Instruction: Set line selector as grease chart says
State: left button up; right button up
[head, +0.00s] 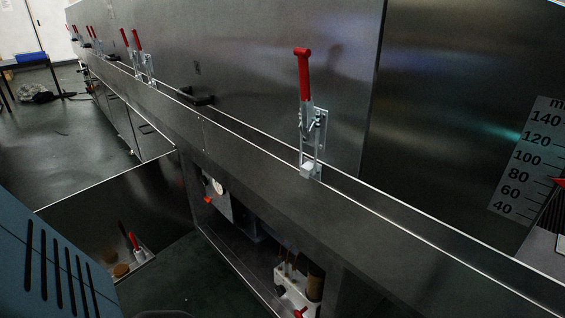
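Neither of my grippers is in view. Below the long steel ledge, an open compartment holds a small round white gauge (218,187) on a pale plate. Lower down in it is a white block (293,290) with brown upright parts and a small red part (300,312) at its front, cut by the bottom edge. I cannot tell whether this is the line selector, nor its setting. No grease chart can be made out.
A red-handled toggle clamp (304,95) stands upright on the ledge (240,148); several more are farther left. A dark panel (110,215) juts out from the open compartment. A blue slotted panel (45,265) fills the lower left. A numbered scale (525,160) is at right. Floor at left is mostly clear.

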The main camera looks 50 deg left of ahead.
aim_at(280, 290)
jog(key=j+z, duration=0.1)
jog(key=j, duration=0.35)
jog(key=k+j+z, duration=0.15)
jog(key=j, duration=0.25)
jog(key=k+j+z, duration=0.1)
jog(key=j, duration=0.3)
